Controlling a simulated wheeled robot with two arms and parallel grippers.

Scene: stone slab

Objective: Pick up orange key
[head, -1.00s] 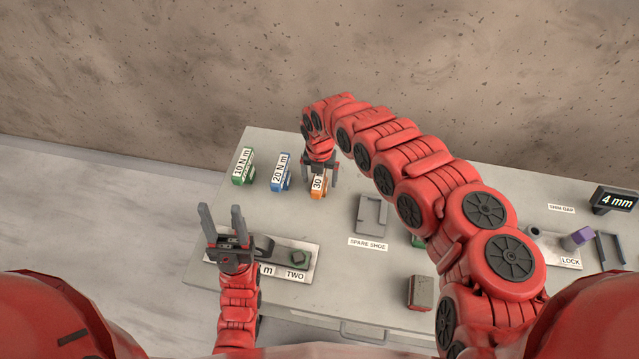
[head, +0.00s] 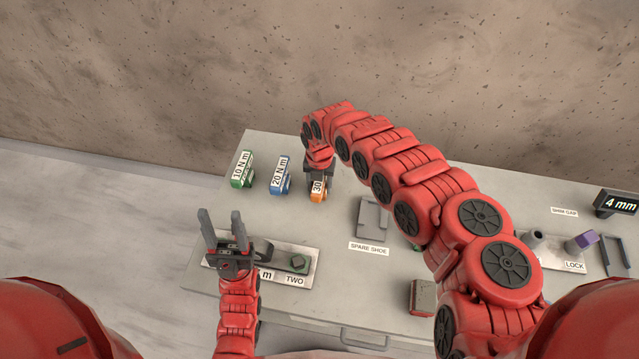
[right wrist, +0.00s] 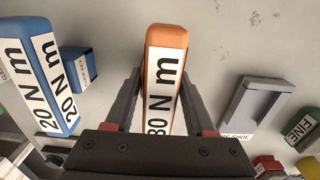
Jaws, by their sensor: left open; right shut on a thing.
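The orange key (head: 317,195), labelled 30 N m, stands on the grey table top behind the middle. In the right wrist view the orange key (right wrist: 165,75) lies between the two fingers. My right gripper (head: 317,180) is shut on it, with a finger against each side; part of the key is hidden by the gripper. I cannot tell whether it is clear of the table. My left gripper (head: 222,228) is open and empty, fingers pointing up, in front of the plate (head: 308,278) marked TWO.
The blue 20 N m key (head: 281,176) and green 10 N m key (head: 243,171) stand left of the orange one. The grey spare shoe (head: 374,217) is to its right. A red block (head: 422,298) sits near the front edge. My right arm hides part of the table.

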